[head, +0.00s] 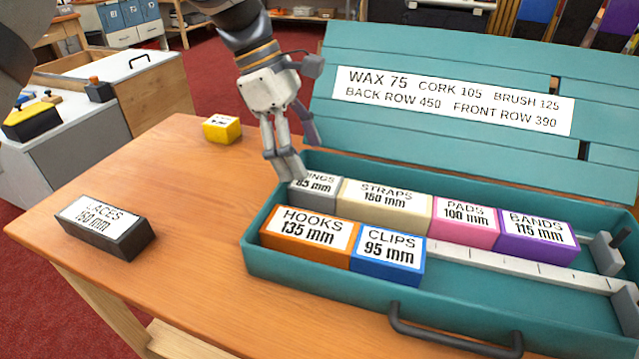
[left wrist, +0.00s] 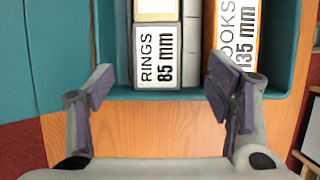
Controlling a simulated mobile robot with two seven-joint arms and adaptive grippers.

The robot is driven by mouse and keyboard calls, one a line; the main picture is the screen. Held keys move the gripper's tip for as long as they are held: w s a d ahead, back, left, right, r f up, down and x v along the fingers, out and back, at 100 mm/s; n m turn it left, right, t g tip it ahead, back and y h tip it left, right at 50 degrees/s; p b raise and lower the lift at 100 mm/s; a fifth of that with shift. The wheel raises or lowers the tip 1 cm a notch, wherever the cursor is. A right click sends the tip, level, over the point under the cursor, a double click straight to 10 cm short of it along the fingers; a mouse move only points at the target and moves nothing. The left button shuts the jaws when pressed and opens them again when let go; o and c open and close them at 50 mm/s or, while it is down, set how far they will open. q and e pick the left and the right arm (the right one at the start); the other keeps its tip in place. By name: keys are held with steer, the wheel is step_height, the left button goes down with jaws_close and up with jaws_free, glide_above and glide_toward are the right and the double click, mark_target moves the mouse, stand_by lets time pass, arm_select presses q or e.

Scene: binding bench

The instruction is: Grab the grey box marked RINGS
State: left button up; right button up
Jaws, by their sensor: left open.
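The grey box marked RINGS 85 mm (head: 317,187) sits at the left end of the back row in the teal case (head: 257,250). Its left edge and first letter are hidden behind my left gripper (head: 288,168) in the head view. In the left wrist view the RINGS box (left wrist: 157,58) is upper middle, with its label facing the camera. My left gripper (left wrist: 160,90) is open and empty; its fingers are spread wider than the box, one on each side of it in the picture, and the box is not between the pads. My right gripper is not in view.
The cream STRAPS box (head: 384,206) adjoins RINGS on the right. The orange HOOKS box (head: 305,238) stands in front. PADS (head: 465,222), BANDS (head: 537,236) and CLIPS (head: 388,262) share the case. A dark LACES box (head: 107,227) and yellow box (head: 222,130) lie on the table.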

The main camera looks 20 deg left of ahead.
mark_target(314, 182)
arm_select(q)
steer(key=x, duration=0.7)
steer(key=shift+w+a+f, duration=0.2)
steer(key=shift+s, duration=0.1)
steer(key=c, duration=1.3)
